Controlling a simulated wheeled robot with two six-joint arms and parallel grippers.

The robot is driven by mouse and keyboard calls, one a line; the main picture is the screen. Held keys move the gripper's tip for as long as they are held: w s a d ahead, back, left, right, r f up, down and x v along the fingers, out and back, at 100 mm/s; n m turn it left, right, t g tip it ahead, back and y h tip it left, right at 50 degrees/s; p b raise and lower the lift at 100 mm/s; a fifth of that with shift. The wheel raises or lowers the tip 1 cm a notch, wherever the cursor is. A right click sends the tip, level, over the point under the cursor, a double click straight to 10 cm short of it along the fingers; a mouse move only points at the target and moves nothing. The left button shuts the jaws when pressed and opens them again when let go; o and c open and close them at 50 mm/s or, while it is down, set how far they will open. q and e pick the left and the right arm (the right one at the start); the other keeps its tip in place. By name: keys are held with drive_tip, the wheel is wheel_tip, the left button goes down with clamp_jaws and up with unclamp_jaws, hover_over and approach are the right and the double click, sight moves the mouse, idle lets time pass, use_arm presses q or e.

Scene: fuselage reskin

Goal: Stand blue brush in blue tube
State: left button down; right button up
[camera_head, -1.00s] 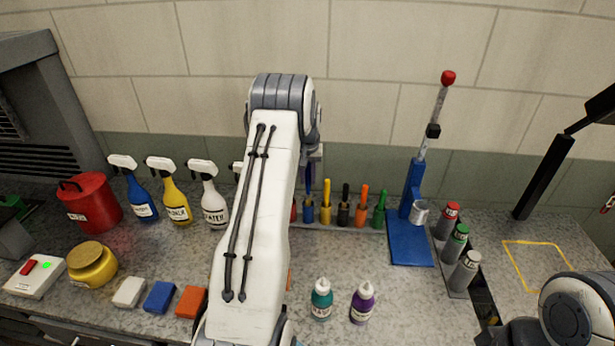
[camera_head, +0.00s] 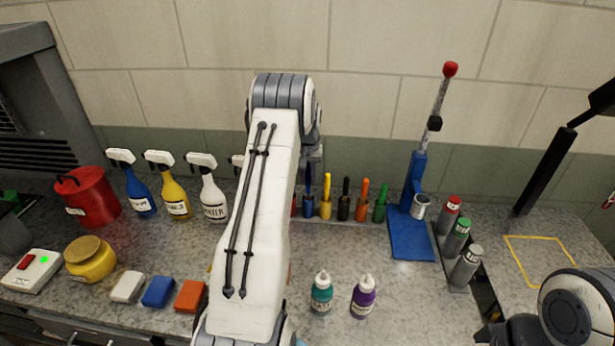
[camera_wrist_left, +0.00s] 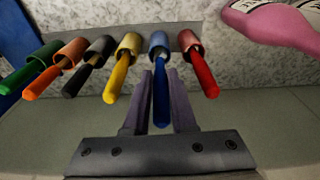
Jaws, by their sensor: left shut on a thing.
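The blue brush (camera_wrist_left: 161,98) is between the fingers of my left gripper (camera_wrist_left: 160,74), which is shut on it. In the left wrist view its lower end meets the mouth of the blue tube (camera_wrist_left: 159,42) and appears to be inside it; the depth is hidden. In the head view the blue brush (camera_head: 308,178) stands roughly upright above the blue tube (camera_head: 308,207), just right of my left arm, which hides most of the gripper. My right gripper is not in view.
A red brush (camera_wrist_left: 204,75) and a yellow brush (camera_wrist_left: 119,82) stand in tubes on either side, close to my fingers. Black, orange and green brushes continue the row. A blue lever stand (camera_head: 411,235) is to the right. Teal and purple bottles stand in front.

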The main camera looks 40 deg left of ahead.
use_arm(q)
drive_tip(key=shift+f, duration=0.1)
drive_tip(key=shift+c, duration=0.9)
unclamp_jaws()
wheel_tip(320, 180, up, 10)
drive_tip(key=p, duration=0.7)
idle(0.5)
idle(0.4)
